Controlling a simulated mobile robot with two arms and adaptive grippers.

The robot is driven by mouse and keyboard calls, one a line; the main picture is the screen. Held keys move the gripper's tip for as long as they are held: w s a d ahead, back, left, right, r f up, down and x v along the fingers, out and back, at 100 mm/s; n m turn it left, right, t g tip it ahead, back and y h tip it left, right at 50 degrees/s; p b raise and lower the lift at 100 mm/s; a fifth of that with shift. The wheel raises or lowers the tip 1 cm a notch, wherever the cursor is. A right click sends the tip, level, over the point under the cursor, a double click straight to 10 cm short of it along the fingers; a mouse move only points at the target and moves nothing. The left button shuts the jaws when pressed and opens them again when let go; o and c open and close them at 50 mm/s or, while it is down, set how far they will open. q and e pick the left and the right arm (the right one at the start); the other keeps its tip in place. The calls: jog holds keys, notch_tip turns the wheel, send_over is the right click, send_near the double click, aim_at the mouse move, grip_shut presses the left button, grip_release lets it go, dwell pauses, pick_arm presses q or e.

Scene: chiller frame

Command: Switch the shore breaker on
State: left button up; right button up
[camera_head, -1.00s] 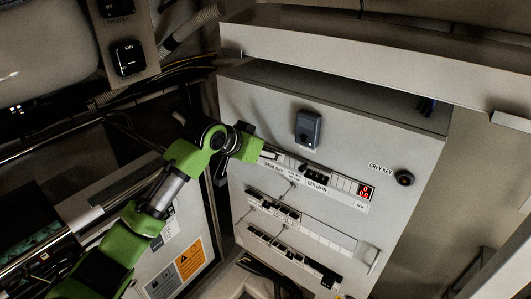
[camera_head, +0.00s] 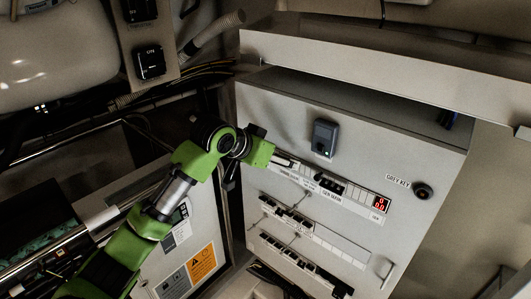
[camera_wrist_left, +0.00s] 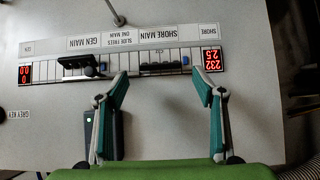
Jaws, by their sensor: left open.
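The shore main breaker (camera_wrist_left: 163,69) is a low dark block in the white breaker strip, by the SHORE MAIN label, in the left wrist view. My left gripper (camera_wrist_left: 161,88) is open and empty. Its two green-grey fingers point at the strip, with the shore breaker between the fingertip lines. I cannot tell if they touch the panel. In the head view my left gripper (camera_head: 278,160) is at the strip's left end and hides the shore breaker. The gen main breaker (camera_wrist_left: 78,65) has a tall black handle, with a round knob beside it. My right gripper is in neither view.
The red shore display (camera_wrist_left: 212,61) reads 232 and 2.5; the gen display (camera_wrist_left: 25,74) reads zeros. A grey box (camera_head: 325,137) sits above the strip, and a key switch (camera_head: 423,191) to the right. Lower breaker rows (camera_head: 287,213) and a handle (camera_head: 384,269) lie below.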

pick_arm(q)
jog(key=v, duration=0.9)
jog(key=shift+r, duration=0.1)
